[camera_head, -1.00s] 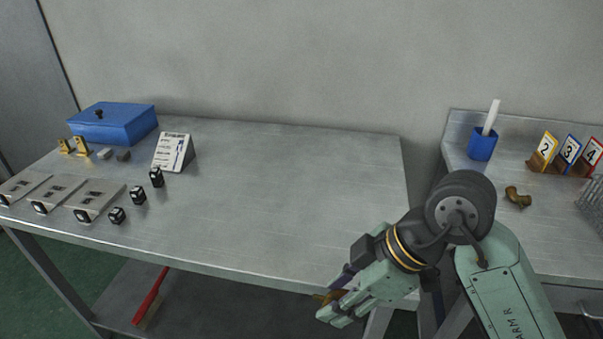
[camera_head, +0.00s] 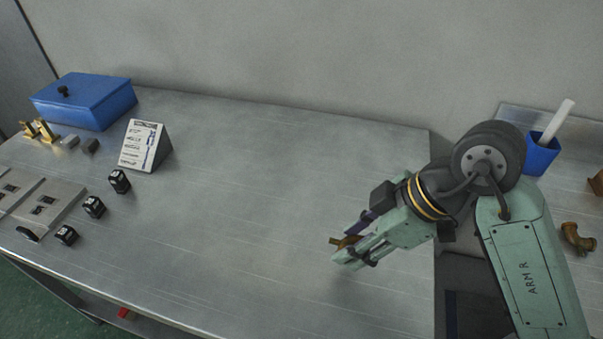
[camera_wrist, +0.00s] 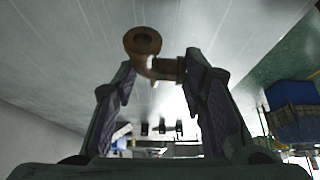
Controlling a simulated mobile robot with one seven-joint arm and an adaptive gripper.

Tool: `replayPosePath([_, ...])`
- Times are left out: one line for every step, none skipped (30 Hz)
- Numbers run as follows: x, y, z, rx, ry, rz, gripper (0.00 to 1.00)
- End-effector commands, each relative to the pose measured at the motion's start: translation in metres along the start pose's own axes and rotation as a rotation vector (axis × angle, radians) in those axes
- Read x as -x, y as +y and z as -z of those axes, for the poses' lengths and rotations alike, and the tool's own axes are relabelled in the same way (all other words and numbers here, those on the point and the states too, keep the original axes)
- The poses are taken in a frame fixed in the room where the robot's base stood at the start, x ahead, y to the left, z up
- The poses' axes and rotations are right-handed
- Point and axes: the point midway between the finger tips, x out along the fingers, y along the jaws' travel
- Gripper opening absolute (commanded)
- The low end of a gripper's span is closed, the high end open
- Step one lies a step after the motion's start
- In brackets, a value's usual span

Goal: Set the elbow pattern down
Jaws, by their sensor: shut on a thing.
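A brown elbow pattern (camera_head: 346,241) is between the fingertips of my gripper (camera_head: 352,248), over the right part of the steel table (camera_head: 240,220). The gripper is shut on it. In the wrist view, the elbow pattern (camera_wrist: 158,65) shows its round open end toward the upper left, with its other end between the purple-padded fingers (camera_wrist: 160,88). The fingers partly hide it in the head view. It appears held above the tabletop; the exact gap is hard to tell.
A second brown elbow (camera_head: 577,237) lies on the right bench near a blue cup (camera_head: 542,154). The table's left side holds a blue box (camera_head: 85,103), a sign (camera_head: 145,146), metal plates (camera_head: 42,205) and several black blocks (camera_head: 94,207). The table's middle is clear.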

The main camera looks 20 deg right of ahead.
Motion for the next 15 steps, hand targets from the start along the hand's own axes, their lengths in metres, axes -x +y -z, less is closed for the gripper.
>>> replayPosePath([0.000,0.000,0.000,0.000,0.000,0.000,0.14])
replayPosePath([0.000,0.000,0.000,0.000,0.000,0.000,0.14])
replayPosePath([-0.001,0.001,0.002,0.001,0.000,0.001,0.14])
replayPosePath([-0.003,0.003,0.004,0.003,0.000,0.002,0.14])
replayPosePath([-0.004,0.004,0.006,0.004,0.000,0.003,0.14])
replayPosePath([-0.008,0.008,0.011,0.005,0.000,0.004,0.14])
replayPosePath([-0.011,0.011,0.016,0.006,0.000,0.004,0.14])
replayPosePath([-0.015,0.015,0.021,0.007,0.000,0.005,0.14])
replayPosePath([-0.020,0.021,0.028,0.007,0.000,0.006,0.14])
replayPosePath([-0.024,0.025,0.034,0.007,0.000,0.006,0.14])
replayPosePath([-0.028,0.029,0.040,0.009,0.000,0.006,0.14])
replayPosePath([-0.033,0.035,0.047,0.008,0.001,0.005,0.14])
replayPosePath([-0.037,0.039,0.053,0.008,0.001,0.005,0.14])
replayPosePath([-0.042,0.043,0.058,0.007,0.000,0.006,0.14])
replayPosePath([-0.047,0.050,0.065,0.006,0.000,0.005,0.14])
